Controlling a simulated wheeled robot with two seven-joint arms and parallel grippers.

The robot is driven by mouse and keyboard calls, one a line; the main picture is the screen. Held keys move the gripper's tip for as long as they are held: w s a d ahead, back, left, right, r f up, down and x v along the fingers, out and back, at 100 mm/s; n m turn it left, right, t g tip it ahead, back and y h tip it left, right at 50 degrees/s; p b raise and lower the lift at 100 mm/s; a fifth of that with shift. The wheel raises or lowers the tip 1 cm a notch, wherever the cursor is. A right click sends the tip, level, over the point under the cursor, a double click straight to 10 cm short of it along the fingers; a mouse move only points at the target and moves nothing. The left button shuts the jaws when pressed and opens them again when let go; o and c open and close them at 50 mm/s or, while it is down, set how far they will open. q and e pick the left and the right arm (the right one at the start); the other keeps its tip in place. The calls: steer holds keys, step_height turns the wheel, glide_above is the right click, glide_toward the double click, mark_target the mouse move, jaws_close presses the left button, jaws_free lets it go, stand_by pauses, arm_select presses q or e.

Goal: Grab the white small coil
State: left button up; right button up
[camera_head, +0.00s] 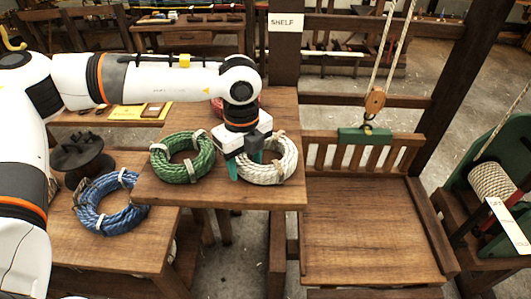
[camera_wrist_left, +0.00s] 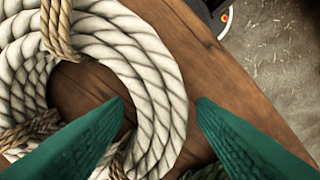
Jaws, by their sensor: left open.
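The small white coil (camera_head: 272,172) lies flat on the wooden table at its right front, bound with tan ties. In the left wrist view the white coil (camera_wrist_left: 140,62) fills the left half. My left gripper (camera_head: 250,168) is over the coil's left part. In the left wrist view its two green fingers (camera_wrist_left: 160,105) are open, one tip over the coil's open middle and the other past its outer edge, over bare wood. The coil's strand lies between the fingertips; I cannot tell how far down they reach. My right gripper is not in view.
A green coil (camera_head: 183,158) lies just left of the white one. A blue coil (camera_head: 104,207) and a dark spool (camera_head: 80,155) are on the lower table. A reddish coil (camera_head: 217,106) is partly hidden behind my arm. A slatted wooden seat (camera_head: 370,225) stands right.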

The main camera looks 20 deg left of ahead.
arm_select(q)
jaws_close()
steer(key=shift+r, duration=0.1)
steer(key=shift+r, duration=0.1)
